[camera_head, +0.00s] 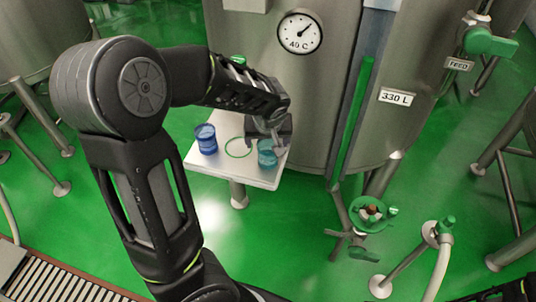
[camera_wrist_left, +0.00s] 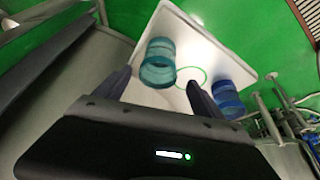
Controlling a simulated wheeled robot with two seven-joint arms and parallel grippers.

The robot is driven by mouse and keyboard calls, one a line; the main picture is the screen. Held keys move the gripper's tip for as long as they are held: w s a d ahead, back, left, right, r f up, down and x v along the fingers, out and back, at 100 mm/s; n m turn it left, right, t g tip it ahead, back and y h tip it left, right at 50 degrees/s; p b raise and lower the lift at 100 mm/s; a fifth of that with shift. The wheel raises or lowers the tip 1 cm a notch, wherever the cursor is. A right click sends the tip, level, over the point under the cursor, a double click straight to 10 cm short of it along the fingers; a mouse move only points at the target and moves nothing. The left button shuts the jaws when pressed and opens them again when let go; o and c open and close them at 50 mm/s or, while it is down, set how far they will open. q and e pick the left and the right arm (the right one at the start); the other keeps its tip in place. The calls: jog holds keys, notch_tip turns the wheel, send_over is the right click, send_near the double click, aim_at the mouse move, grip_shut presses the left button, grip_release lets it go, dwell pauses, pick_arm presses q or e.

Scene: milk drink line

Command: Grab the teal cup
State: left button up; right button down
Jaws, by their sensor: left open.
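The teal cup (camera_head: 267,158) stands upright near the right edge of a small white table (camera_head: 232,178). It also shows in the left wrist view (camera_wrist_left: 158,60), just ahead of and between my fingers. My left gripper (camera_head: 265,141) is open above and beside the cup, pointing down at it. In the left wrist view my left gripper (camera_wrist_left: 159,80) has one finger on each side of the teal cup, with no clear contact. Part of the cup is hidden by the gripper in the head view. My right gripper does not show.
A blue cup (camera_head: 206,139) stands on the left of the white table, with a green ring mark (camera_head: 238,148) between the cups. A large steel tank (camera_head: 330,85) with a gauge rises close behind the table. Green floor lies open in front.

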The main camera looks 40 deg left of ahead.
aim_at(268, 146)
pick_arm(q)
jog(key=shift+p+x, duration=0.6)
jog(key=shift+x, duration=2.05)
jog(key=shift+w, duration=0.15)
jog(key=shift+d+r, duration=0.1)
jog(key=shift+c, duration=0.3)
jog(key=c, duration=1.4)
